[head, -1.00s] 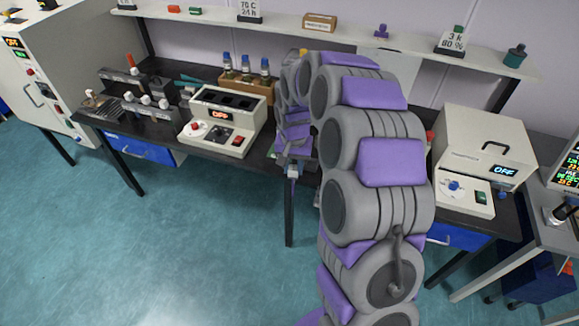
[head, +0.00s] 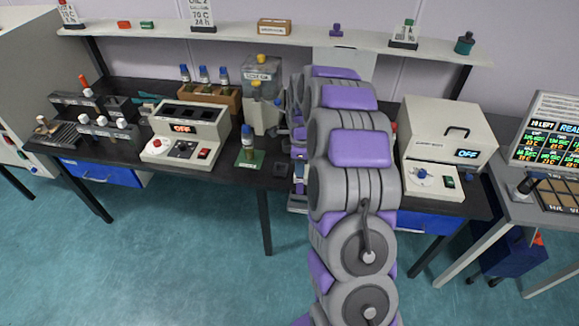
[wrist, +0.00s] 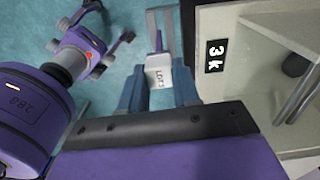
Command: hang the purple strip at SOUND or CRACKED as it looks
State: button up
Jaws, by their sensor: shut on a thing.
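A white tag (wrist: 158,76) reading LOT 3 sits at the near end of the strip. Only a small part of the strip shows, so I cannot tell whether its surface is cracked. In the head view my arm hides most of the gripper and the strip. No place marked SOUND or CRACKED can be read in either view.
Teal floor (head: 150,270) is free in front.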

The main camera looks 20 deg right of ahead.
jog(key=shift+d, duration=0.65)
jog(key=shift+a, duration=0.25)
jog(key=shift+a+f, duration=0.2)
notch_tip(320, 180, down, 3)
jog(key=shift+a+f, duration=0.1)
jog(key=shift+w+d+f, duration=0.1)
jog(key=shift+d, duration=0.15)
jog(key=shift+s+d, duration=0.15)
jog(key=shift+s, duration=0.05)
jog(key=shift+a, duration=0.4)
jog(key=shift+d+p, duration=0.15)
jog(key=shift+p, duration=0.2)
